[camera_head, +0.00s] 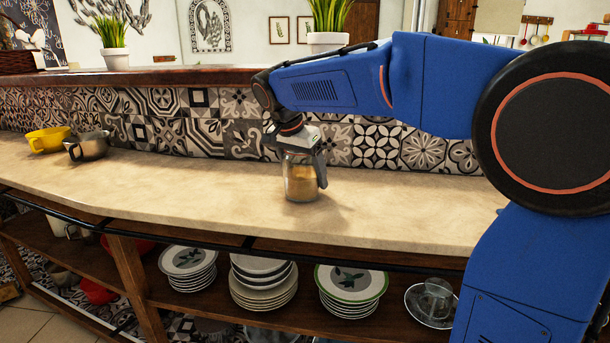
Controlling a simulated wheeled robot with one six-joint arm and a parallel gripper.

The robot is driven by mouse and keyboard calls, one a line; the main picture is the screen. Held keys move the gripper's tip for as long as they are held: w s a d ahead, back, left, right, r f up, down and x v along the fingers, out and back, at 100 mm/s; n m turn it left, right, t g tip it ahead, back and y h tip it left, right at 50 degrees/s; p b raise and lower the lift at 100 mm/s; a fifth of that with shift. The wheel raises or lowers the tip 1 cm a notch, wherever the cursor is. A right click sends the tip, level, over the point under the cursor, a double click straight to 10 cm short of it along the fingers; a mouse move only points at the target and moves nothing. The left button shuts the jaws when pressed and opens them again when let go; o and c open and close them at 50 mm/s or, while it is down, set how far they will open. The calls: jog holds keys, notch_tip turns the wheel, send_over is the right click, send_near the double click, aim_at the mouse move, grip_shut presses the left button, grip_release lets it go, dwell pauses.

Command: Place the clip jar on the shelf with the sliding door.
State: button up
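The clip jar (299,188), clear glass with tan contents, is upright at the middle of the pale counter. My gripper (306,168) points down over it from above. One dark finger lies along the jar's right side; the other finger is hidden, so I cannot tell whether the grip is closed. The jar's top is hidden by the gripper. I cannot tell whether its base touches the counter. Open wooden shelving (200,312) runs below the counter, with a black rail (170,231) along its top front. No sliding door can be made out.
Stacked plates (262,283) and a glass cup on a saucer (436,300) fill much of the shelf below. A yellow bowl (48,139) and a metal pot (88,146) stand at the counter's left. A tiled wall (200,120) rises behind. The counter is clear around the jar.

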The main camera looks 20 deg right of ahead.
jog(key=shift+f, duration=0.2)
jog(key=o, duration=1.7)
